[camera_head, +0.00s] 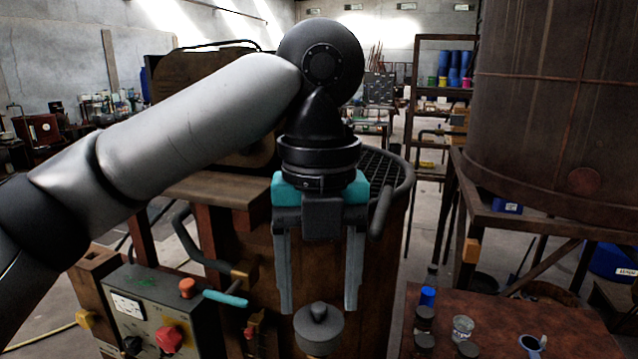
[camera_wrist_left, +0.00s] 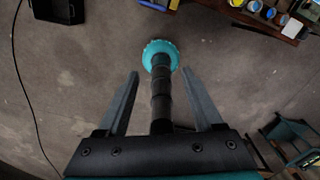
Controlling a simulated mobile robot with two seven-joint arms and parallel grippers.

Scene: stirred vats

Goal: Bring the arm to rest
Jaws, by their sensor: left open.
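My left arm (camera_head: 190,125) comes in from the left, bends at a black joint and hangs its hand downward. My left gripper (camera_head: 318,300) is open, its two grey fingers apart, in front of a brown vat (camera_head: 378,270) with a grille top. A grey rounded knob (camera_head: 318,328) shows just below and between the fingertips; whether they touch it is unclear. In the left wrist view the open fingers (camera_wrist_left: 160,73) flank a dark ribbed rod (camera_wrist_left: 161,105) with a teal round end (camera_wrist_left: 160,54). No object is clearly gripped. My right gripper is out of view.
A control box (camera_head: 130,325) with a red button and a teal lever (camera_head: 225,298) stands at lower left. A table (camera_head: 590,330) with jars and a glass is at lower right. A large rusty tank (camera_head: 570,110) stands on a frame at right. Bare floor shows in the wrist view.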

